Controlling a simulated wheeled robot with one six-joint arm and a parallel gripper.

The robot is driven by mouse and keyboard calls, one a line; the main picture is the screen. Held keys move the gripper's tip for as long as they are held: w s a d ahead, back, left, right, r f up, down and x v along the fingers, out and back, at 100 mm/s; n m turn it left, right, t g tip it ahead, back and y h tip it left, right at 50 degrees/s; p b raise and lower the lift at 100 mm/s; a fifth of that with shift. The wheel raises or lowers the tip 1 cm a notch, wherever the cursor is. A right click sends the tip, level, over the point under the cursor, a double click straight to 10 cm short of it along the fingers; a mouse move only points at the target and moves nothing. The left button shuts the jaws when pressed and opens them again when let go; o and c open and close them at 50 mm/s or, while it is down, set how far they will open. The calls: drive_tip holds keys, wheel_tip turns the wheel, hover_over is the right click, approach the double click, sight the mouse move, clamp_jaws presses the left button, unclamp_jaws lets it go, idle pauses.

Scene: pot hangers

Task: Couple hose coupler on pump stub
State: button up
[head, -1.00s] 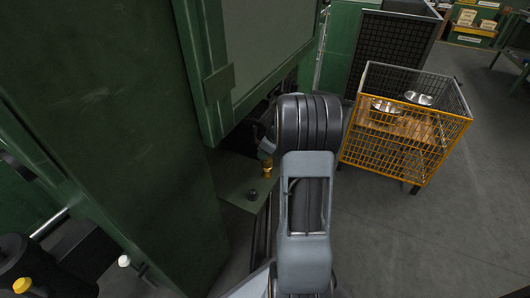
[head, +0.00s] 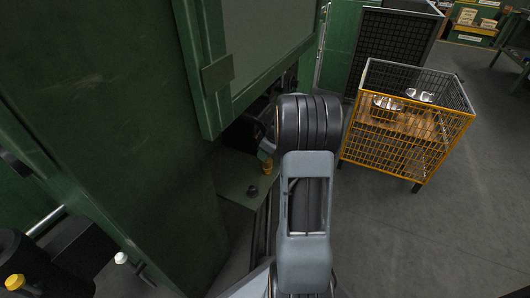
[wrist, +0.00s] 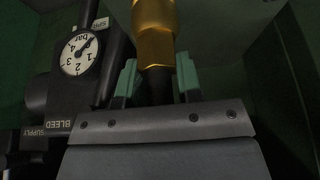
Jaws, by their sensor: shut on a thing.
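The brass hose coupler (wrist: 155,30) is between the green fingers of my gripper (wrist: 157,78), which is shut on it, in the wrist view. A dark hose end shows below the brass part between the fingers. In the head view the coupler (head: 267,166) is a small gold piece below my gripper (head: 266,150), over the edge of a green shelf. My arm hides much of the gripper there. I cannot make out the pump stub for sure, nor whether the coupler touches anything.
A round pressure gauge (wrist: 79,54) on a black block marked BLEED and SUPPLY is left of the coupler. A dark knob (head: 252,191) stands on the green shelf (head: 232,180). A green cabinet rises left; a yellow mesh cart (head: 405,150) stands right on open floor.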

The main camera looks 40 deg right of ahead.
drive_tip(key=shift+f+b, duration=0.95)
drive_tip(key=shift+f, duration=0.05)
drive_tip(key=o, duration=1.1)
drive_tip(key=shift+o, duration=0.2)
drive_tip(key=p+v, duration=0.5)
drive_tip(key=v, duration=0.9)
drive_tip(key=shift+p, duration=0.3)
drive_tip(key=shift+f, duration=0.1)
